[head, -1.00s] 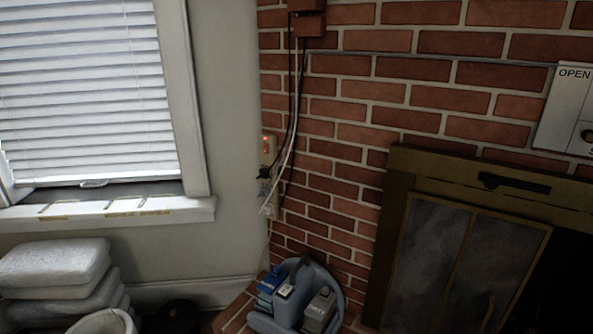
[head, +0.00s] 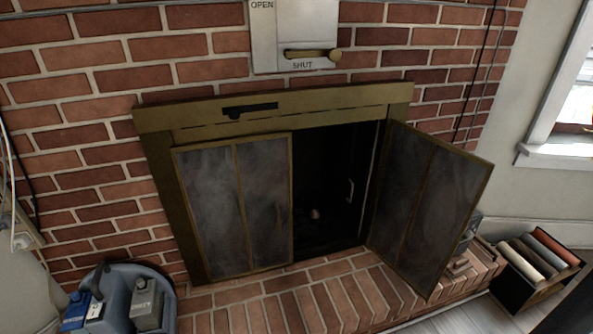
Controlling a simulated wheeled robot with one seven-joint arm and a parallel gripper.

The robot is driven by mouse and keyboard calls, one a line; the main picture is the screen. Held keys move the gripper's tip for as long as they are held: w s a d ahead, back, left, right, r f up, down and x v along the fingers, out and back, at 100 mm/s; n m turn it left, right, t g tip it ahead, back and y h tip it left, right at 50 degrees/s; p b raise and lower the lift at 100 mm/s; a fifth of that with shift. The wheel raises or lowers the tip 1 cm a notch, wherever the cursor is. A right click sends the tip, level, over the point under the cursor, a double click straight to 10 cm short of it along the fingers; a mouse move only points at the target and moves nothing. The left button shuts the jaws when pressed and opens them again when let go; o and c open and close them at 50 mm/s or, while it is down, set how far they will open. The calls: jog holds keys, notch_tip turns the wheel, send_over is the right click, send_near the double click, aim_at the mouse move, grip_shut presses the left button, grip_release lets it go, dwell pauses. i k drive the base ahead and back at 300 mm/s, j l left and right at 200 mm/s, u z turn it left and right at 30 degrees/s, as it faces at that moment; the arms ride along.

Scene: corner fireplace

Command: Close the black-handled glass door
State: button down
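The fireplace has a brass-coloured frame (head: 160,200) with two dark glass doors. The right glass door (head: 430,205) stands open, swung out to the right over the brick hearth. The left glass door (head: 235,205) lies across the left half of the opening, shut or nearly so. A small dull handle shows near its right edge. A pale handle (head: 350,190) shows in the dark gap beside the right door. I cannot make out a black handle on either door. A black slider (head: 250,110) sits on the top bar of the frame. My gripper is not in view.
The brick hearth (head: 330,292) runs in front. A blue-grey caddy with bottles (head: 120,305) stands at lower left. A box of rolled samples (head: 535,270) stands at right. A metal panel with a brass lever (head: 315,54) marked SHUT is above.

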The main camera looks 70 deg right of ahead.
aim_at(447, 204)
jog(key=z, duration=1.6)
jog(key=l+z, duration=0.1)
jog(key=z, duration=0.25)
jog(key=l+z, duration=0.15)
jog(key=z, duration=0.15)
jog(key=k, duration=0.05)
